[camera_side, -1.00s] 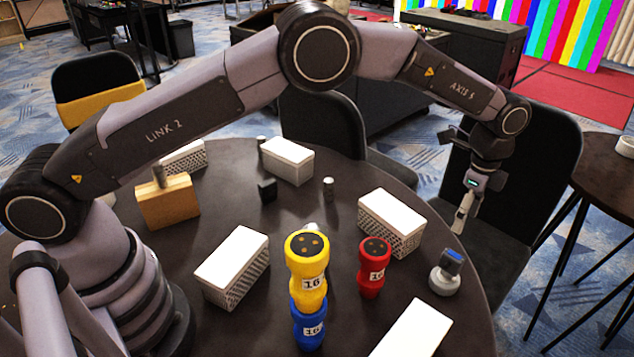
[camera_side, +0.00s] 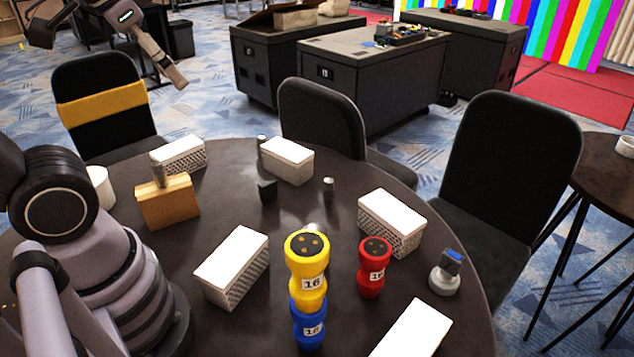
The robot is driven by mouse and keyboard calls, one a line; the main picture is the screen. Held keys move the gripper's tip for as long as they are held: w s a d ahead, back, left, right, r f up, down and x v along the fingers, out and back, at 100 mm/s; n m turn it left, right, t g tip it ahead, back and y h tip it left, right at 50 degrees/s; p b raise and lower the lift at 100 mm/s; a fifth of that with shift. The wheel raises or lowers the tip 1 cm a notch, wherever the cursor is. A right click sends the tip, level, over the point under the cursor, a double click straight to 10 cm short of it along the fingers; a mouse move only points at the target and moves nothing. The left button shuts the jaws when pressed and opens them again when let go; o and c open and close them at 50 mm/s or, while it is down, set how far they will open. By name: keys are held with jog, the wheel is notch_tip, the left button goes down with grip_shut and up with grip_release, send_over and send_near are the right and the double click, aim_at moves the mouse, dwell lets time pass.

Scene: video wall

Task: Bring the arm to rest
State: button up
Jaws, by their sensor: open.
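My gripper (camera_side: 174,74) is at the upper left of the side view, raised well above and behind the round dark table (camera_side: 340,320). Its fingers point down and to the right. It is open, with nothing seen between the fingers. Most of my arm's upper links are out of the picture; my base and shoulder joint show at the lower left.
A yellow connector (camera_side: 307,255) stands on a blue one (camera_side: 309,328), beside a red connector (camera_side: 373,268). Several white-topped boxes, a wooden block (camera_side: 167,203) and a grey knob-like piece (camera_side: 447,272) are on the table. Chairs (camera_side: 512,170) stand around it.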

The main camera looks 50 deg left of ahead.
jog(key=s, duration=0.1)
jog(key=f, duration=0.1)
jog(key=s+n, duration=0.1)
jog(key=shift+s+a+f, duration=0.3)
jog(key=shift+s, duration=0.05)
